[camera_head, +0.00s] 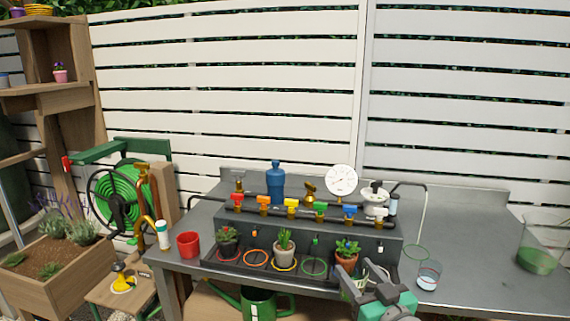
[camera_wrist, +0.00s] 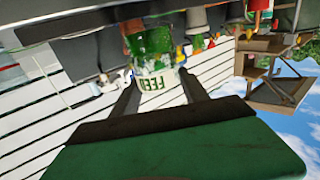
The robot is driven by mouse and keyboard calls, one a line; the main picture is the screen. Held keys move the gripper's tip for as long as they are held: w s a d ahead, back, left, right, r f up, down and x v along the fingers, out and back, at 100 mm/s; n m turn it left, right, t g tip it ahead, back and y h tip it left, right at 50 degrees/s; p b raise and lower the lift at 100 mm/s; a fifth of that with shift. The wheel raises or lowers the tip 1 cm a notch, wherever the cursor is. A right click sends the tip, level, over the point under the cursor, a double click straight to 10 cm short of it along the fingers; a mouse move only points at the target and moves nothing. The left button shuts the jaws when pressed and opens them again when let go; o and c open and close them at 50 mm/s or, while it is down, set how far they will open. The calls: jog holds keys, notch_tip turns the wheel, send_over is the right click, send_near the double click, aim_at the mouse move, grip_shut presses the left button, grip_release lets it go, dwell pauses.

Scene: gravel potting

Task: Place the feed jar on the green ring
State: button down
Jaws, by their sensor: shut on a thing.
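My gripper (camera_head: 372,280) is at the front right of the bench tray and is shut on the feed jar. The jar (camera_head: 352,287) is clear with green contents, partly hidden by my fingers and close in front of the right potted plant. In the wrist view the jar (camera_wrist: 154,62) sits between the fingertips (camera_wrist: 158,80), its FEED label upside down. A green ring (camera_head: 314,267) lies in the tray, bare, between the middle and right pots.
Potted plants stand at the left (camera_head: 228,243), middle (camera_head: 284,248) and right (camera_head: 347,256) of the tray. An empty orange ring (camera_head: 256,258) lies between two pots. Behind is a valve manifold (camera_head: 310,232). A clear cup (camera_head: 429,275) and a glass container (camera_head: 537,250) stand right.

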jog(key=w+r+p, duration=0.1)
jog(key=p, duration=0.4)
jog(key=r+p, duration=0.2)
jog(key=p, duration=0.4)
jog(key=w+r+p, duration=0.1)
jog(key=r+p, duration=0.1)
jog(key=p, duration=0.3)
jog(key=shift+w+d+p, duration=0.1)
jog(key=shift+w+p, duration=0.25)
